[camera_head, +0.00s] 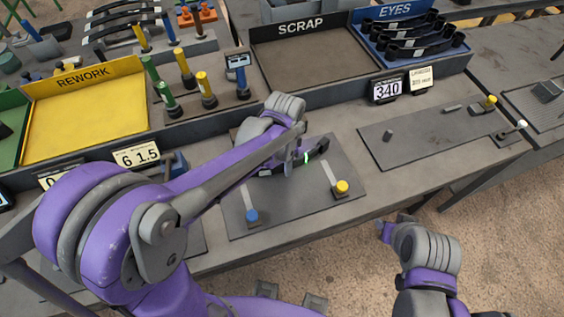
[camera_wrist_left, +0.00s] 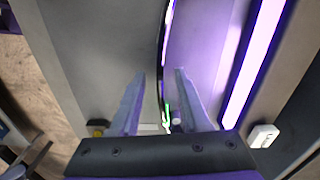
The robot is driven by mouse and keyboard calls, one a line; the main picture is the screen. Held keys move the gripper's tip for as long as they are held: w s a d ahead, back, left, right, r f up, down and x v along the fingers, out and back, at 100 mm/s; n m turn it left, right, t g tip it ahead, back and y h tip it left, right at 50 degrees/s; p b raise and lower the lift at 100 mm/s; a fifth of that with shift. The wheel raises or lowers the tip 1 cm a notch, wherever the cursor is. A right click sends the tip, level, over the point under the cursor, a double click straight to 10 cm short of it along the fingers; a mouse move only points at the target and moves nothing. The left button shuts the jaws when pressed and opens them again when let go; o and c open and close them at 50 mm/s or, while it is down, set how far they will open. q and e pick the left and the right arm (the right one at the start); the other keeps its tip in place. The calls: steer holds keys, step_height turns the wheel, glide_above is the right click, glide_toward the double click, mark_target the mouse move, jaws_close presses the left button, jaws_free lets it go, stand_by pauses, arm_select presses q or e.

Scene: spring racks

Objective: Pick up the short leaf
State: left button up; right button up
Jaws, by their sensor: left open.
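The short leaf (camera_head: 320,148) is a dark, slightly curved strip with a lit green mark, at the back of a grey plate (camera_head: 290,205). My left gripper (camera_head: 299,163) is at this leaf, its arm hiding the leaf's left part. In the left wrist view the leaf (camera_wrist_left: 162,60) shows as a thin dark edge running between the two spread fingers of the gripper (camera_wrist_left: 158,100). The left gripper is open, and I see a gap beside each finger. My right gripper (camera_head: 388,231) hangs in front of the bench, over the floor; its fingers are too unclear to judge.
Blue-knobbed (camera_head: 251,216) and yellow-knobbed (camera_head: 342,187) clamps stand on the plate's front. Behind are a yellow REWORK tray (camera_head: 85,105), a SCRAP tray (camera_head: 310,60) and a blue EYES bin (camera_head: 365,37) with several dark leaves. Another plate (camera_head: 430,135) lies at right.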

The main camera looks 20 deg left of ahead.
arm_select(q)
jaws_close()
stand_by(1.4)
